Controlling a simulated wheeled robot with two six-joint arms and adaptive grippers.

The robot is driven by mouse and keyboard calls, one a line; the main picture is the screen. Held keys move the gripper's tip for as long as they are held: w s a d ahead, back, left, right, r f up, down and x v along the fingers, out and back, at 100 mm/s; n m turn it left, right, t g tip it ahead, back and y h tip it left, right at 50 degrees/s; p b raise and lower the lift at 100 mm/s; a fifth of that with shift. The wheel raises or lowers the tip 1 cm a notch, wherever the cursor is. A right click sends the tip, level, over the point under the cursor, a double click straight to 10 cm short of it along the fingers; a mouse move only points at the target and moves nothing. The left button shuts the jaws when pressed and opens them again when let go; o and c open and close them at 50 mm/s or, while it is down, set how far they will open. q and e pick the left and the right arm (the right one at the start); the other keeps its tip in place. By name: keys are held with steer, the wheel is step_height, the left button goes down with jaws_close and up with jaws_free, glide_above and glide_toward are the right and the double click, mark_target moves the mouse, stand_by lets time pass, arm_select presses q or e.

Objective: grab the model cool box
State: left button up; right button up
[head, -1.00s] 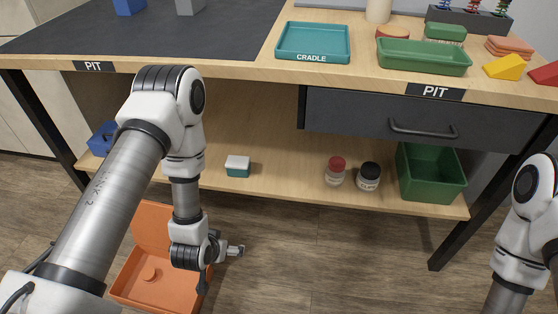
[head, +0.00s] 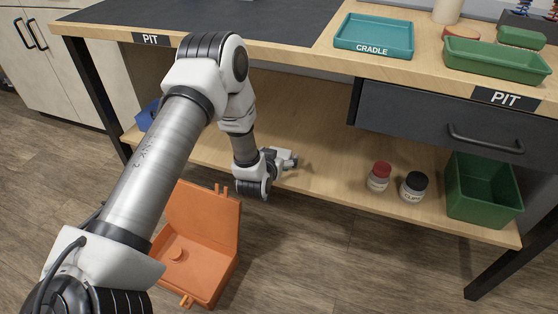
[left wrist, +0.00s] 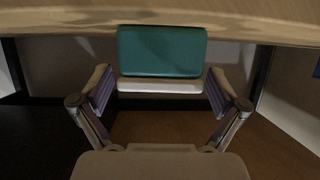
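The model cool box is a small teal block with a white lid. In the left wrist view the cool box (left wrist: 162,52) is straight ahead, appearing upside down with its white lid toward the gripper's palm. My left gripper (left wrist: 160,78) is open, with one finger on each side of the box in the picture. I cannot tell whether the fingers touch it. In the head view my left gripper (head: 287,159) is at the lower shelf, and the box is hidden behind it. My right gripper is in neither current view.
The lower shelf (head: 325,190) also holds a red-lidded jar (head: 379,178), a black-lidded jar (head: 413,188) and a green bin (head: 483,190). The bench top and drawer (head: 440,120) overhang it. An open orange case (head: 200,250) lies on the floor below my left arm.

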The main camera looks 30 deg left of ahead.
arm_select(q)
steer(key=c, duration=0.8)
steer(key=shift+r, duration=0.1)
steer(key=shift+c, duration=0.2)
